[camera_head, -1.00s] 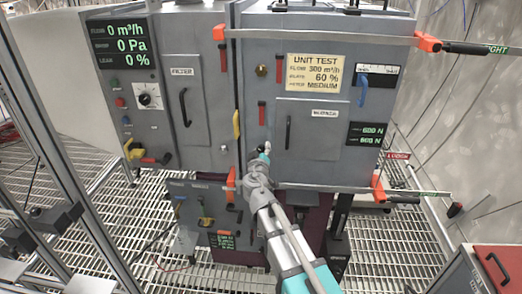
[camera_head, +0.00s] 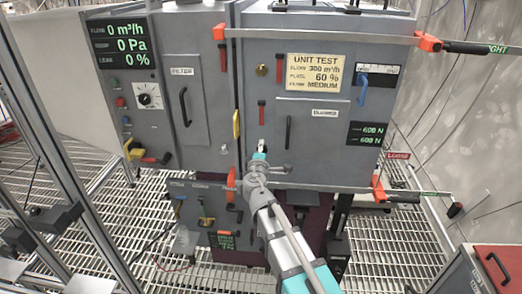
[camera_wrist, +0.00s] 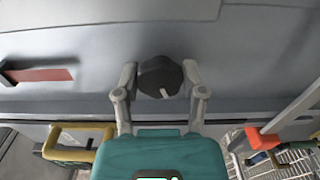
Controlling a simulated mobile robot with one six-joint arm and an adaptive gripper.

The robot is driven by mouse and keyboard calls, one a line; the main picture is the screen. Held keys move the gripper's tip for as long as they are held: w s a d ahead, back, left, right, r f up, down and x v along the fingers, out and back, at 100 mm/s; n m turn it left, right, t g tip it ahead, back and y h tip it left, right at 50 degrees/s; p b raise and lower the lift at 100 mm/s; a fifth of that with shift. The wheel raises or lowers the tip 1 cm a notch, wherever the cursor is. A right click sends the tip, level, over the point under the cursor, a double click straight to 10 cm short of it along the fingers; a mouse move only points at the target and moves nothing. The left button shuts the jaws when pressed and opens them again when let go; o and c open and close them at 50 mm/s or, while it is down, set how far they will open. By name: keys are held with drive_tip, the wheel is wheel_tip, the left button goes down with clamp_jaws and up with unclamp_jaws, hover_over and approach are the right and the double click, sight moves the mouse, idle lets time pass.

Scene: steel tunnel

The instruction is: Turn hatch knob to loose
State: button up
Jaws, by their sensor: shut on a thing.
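The hatch knob (camera_wrist: 158,75) is a dark, rounded knob with a small white mark on its lower edge, on the grey panel in the wrist view. My gripper (camera_wrist: 158,80) is shut on it, one finger on its left side and one on its right. In the head view my gripper (camera_head: 260,155) is at the lower left part of the right-hand cabinet door (camera_head: 313,130), below a small red handle (camera_head: 261,113). The knob itself cannot be made out there behind my gripper.
A yellow handle (camera_head: 236,124) stands left of my gripper. A lower box (camera_head: 205,205) with small controls sits below the left cabinet. A long grey bar (camera_head: 325,187) with orange ends crosses below the door. Grated floor (camera_head: 400,250) is open at right.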

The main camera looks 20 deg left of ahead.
drive_tip(key=n, duration=1.4)
drive_tip(key=shift+f, duration=0.1)
idle(0.4)
drive_tip(key=o, duration=0.9)
drive_tip(key=v, duration=1.2)
drive_tip(key=shift+d, duration=0.1)
